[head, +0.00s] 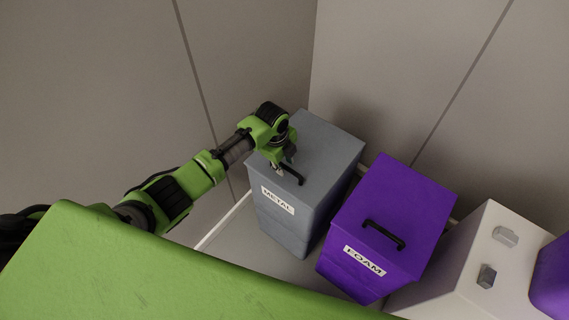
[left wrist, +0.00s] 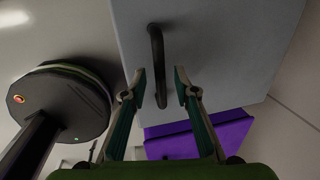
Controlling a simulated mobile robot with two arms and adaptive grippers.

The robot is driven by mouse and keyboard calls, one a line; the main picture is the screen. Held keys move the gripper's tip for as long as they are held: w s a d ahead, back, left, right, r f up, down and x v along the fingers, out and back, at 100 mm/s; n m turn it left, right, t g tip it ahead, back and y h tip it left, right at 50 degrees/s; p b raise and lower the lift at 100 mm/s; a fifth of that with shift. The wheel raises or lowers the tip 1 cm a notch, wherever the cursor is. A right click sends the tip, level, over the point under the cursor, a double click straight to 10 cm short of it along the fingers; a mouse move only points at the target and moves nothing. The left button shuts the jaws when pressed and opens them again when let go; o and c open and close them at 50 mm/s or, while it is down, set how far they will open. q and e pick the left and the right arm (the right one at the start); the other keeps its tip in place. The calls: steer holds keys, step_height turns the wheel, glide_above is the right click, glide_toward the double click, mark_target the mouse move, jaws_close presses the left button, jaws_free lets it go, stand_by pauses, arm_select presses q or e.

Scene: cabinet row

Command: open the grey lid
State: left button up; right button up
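The grey lid (head: 327,147) tops a grey bin (head: 284,224) labelled METAL in the head view, and it lies closed. A black bar handle (head: 291,173) is on it near the front edge. My left gripper (head: 279,168) is over the lid, close beside the handle. In the left wrist view the grey lid (left wrist: 215,50) fills the upper middle, with the handle (left wrist: 157,65) ahead of the fingertips. The left gripper (left wrist: 161,88) is open, its two fingers apart with nothing clearly between them but the handle's lower end near the tips. My right gripper does not show.
A purple bin (head: 400,205) labelled FOAM with a black handle stands to the right of the grey one. A white box (head: 482,262) with grey knobs stands further right. Walls close in behind the bins.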

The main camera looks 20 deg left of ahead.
arm_select(q)
steer(key=shift+f, duration=0.15)
steer(key=shift+c, duration=0.4)
jaws_close()
